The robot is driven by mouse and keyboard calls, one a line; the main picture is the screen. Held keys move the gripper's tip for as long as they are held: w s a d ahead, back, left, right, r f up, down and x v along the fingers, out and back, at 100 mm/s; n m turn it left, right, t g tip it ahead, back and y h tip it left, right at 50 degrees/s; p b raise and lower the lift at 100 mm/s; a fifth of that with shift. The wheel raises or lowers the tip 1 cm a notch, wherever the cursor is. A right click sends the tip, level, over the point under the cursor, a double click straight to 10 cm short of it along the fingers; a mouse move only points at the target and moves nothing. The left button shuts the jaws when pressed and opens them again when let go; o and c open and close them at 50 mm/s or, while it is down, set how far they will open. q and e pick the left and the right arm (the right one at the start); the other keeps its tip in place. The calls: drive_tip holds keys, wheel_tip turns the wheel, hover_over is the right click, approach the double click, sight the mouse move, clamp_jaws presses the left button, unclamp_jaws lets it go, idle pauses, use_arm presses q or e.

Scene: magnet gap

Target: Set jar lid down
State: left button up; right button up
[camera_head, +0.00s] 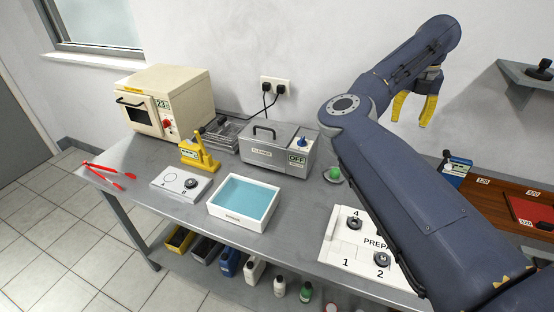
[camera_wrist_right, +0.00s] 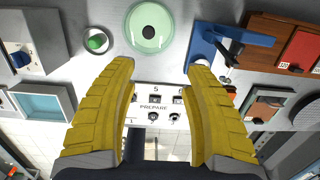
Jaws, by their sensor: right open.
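My right gripper (camera_head: 413,108) is open, with its yellow fingers hanging apart and empty above the back right of the bench. In the right wrist view, its fingers (camera_wrist_right: 161,70) frame bare bench and part of the PREPARE board. A round pale green glassy piece (camera_wrist_right: 162,39) with a dark knob at its centre lies beyond the fingertips, apart from them. It looks like the jar lid seen from above; I cannot tell whether it rests on a jar. My arm hides that spot in the head view. My left gripper is not in view.
A small green-topped dish (camera_head: 333,174) stands left of my right arm. The white PREPARE board (camera_head: 340,250) is at the front. A blue clamp-like tool (camera_wrist_right: 203,46) is right of the lid. A grey cleaner box (camera_head: 262,155) and blue-filled tray (camera_head: 238,220) stand left.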

drive_tip(key=w+f, duration=0.1)
drive_tip(key=f, duration=0.4)
drive_tip(key=w+f, duration=0.1)
drive_tip(key=f, duration=0.5)
drive_tip(key=w+f, duration=0.1)
drive_tip(key=f, duration=0.5)
drive_tip(key=shift+a, duration=0.35)
clamp_jaws()
